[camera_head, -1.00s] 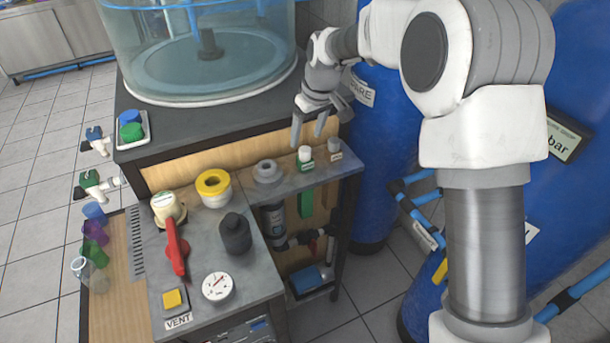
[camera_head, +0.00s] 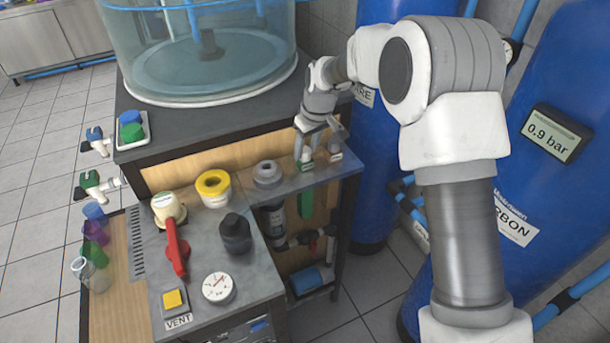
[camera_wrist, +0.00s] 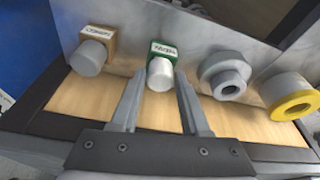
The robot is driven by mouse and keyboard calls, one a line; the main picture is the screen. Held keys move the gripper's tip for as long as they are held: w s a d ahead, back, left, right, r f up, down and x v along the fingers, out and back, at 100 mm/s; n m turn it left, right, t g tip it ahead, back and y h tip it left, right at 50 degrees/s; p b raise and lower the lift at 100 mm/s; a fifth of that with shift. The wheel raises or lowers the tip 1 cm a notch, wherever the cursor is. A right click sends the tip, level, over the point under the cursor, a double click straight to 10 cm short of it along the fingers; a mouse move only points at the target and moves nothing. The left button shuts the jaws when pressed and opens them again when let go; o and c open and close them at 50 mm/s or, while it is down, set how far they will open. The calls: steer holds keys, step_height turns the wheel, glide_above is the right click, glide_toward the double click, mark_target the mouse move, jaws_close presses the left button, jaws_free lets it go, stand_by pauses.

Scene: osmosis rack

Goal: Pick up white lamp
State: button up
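The white lamp (camera_wrist: 160,74) is a short white cylinder on a green labelled base. In the head view the lamp (camera_head: 306,163) stands on the grey shelf's right part, partly hidden by my gripper (camera_head: 308,148). In the wrist view my gripper (camera_wrist: 161,88) is open, with one finger on each side of the white cylinder. The fingertips are close to the lamp; I cannot tell whether they touch it.
A grey knob on a brown base (camera_wrist: 91,57) stands close beside the lamp. On the other side are a grey round fitting (camera_wrist: 226,76) and a yellow-ringed fitting (camera_wrist: 291,97). A blue tank (camera_head: 372,150) stands right of the shelf.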

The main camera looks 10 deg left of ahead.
steer(key=c, duration=0.5)
steer(key=shift+r, duration=0.15)
step_height(320, 180, up, 28)
steer(key=p, duration=0.3)
steer(key=shift+p, duration=0.35)
